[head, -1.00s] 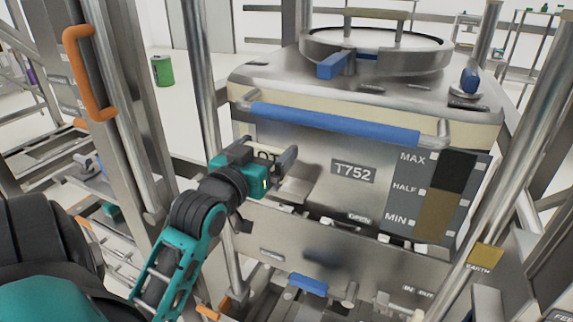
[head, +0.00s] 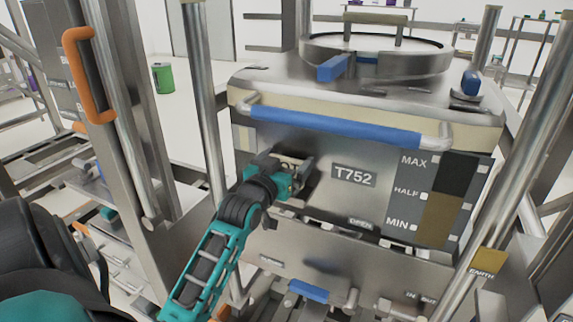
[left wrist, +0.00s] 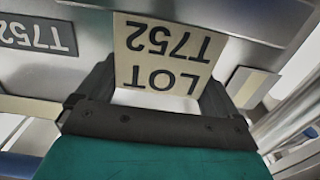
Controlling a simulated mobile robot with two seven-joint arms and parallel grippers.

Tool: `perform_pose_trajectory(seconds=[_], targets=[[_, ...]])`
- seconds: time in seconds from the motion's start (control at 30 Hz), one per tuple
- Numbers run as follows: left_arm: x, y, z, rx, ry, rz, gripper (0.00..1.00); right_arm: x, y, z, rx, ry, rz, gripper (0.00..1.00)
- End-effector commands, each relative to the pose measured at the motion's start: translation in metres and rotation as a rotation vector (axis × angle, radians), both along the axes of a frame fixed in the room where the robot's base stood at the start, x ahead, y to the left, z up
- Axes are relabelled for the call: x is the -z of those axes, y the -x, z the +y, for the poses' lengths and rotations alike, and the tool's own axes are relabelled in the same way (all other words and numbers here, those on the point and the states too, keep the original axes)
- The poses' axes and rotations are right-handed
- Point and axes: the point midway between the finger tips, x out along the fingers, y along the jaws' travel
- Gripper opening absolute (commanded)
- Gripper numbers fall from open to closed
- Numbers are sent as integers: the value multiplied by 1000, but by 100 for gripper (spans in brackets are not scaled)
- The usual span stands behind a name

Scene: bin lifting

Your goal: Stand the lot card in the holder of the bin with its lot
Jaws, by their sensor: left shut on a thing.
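The lot card (left wrist: 165,52), cream with dark letters "LOT T752", is between the fingers of my left gripper (left wrist: 158,98) and appears upside down in the left wrist view. In the head view my left gripper (head: 292,172) is shut on the card, close in front of the bin's face, left of its plate. The card is mostly hidden by the gripper there. The steel bin (head: 385,150) bears a plate (head: 353,176) reading "T752". The card holder cannot be made out clearly; a dark ledge (head: 325,213) lies below and right of the gripper. My right gripper is out of view.
A blue bar handle (head: 335,125) crosses the bin's front above the gripper. Steel posts (head: 205,100) flank the bin. A steel panel (head: 330,245) lies below. An orange handle (head: 88,75) and a green can (head: 163,78) are at the left.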

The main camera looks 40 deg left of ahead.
Motion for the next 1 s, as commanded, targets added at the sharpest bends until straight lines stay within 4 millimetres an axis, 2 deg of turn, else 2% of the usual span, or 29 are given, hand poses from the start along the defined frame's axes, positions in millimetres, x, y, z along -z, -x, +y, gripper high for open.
perform_pose_trajectory(seconds=[0.37, 0.4, 0.43, 0.73, 0.87, 1.0], targets=[[4, -1, 0, 0, 1, -1, 62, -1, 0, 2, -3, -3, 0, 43], [3, -1, 0, 0, 1, -1, 98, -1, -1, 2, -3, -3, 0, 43], [3, -1, 0, 0, 1, -1, 100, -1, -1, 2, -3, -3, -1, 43], [0, 0, 0, 0, 0, -2, 100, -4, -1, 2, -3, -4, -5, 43], [1, 14, -5, 1, 1, 0, 100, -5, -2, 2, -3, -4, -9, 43], [2, 39, -13, 1, 1, 2, 100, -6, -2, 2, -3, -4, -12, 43]])
